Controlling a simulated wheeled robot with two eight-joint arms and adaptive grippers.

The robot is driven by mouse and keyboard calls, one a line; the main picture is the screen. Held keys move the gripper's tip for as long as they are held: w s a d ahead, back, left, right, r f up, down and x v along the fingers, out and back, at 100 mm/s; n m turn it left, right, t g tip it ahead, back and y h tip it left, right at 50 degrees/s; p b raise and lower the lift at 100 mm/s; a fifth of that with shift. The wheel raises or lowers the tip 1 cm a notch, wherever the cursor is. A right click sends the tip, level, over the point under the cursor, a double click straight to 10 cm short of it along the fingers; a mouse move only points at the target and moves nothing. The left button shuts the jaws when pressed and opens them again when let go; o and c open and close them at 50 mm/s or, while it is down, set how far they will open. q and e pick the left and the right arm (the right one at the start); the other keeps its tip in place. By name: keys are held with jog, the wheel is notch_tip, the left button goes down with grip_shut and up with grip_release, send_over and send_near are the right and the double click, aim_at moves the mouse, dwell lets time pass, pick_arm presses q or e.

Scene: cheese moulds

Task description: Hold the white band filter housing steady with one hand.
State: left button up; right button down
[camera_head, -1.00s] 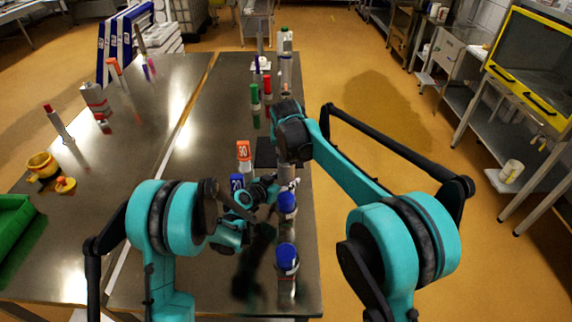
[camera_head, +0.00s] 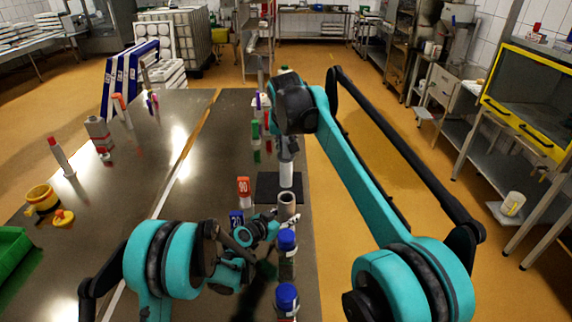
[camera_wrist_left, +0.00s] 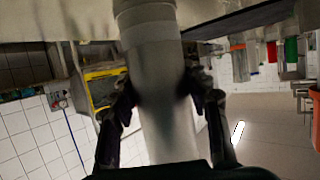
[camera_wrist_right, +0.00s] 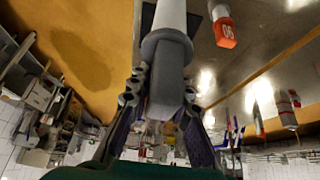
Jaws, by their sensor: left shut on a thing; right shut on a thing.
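The housing (camera_head: 287,200) is a grey upright cylinder with an open top, near the right edge of the table. In the left wrist view it shows as a grey tube (camera_wrist_left: 165,95) with a paler band. My left gripper (camera_head: 278,218) is shut around its side. My right gripper (camera_head: 287,143) is shut on a grey cap with a white cylinder (camera_head: 286,174) hanging below it, above or just beyond the housing. The right wrist view shows the grey cap (camera_wrist_right: 165,60) between the fingers. I cannot tell the gap between cylinder and housing.
Two blue-capped housings (camera_head: 286,241) stand nearer along the table edge. A dark mat (camera_head: 266,187) lies behind. The left part of the table (camera_head: 130,190) has free room.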

jog(key=shift+r, duration=1.2)
pick_arm(q)
jog(key=o, duration=1.5)
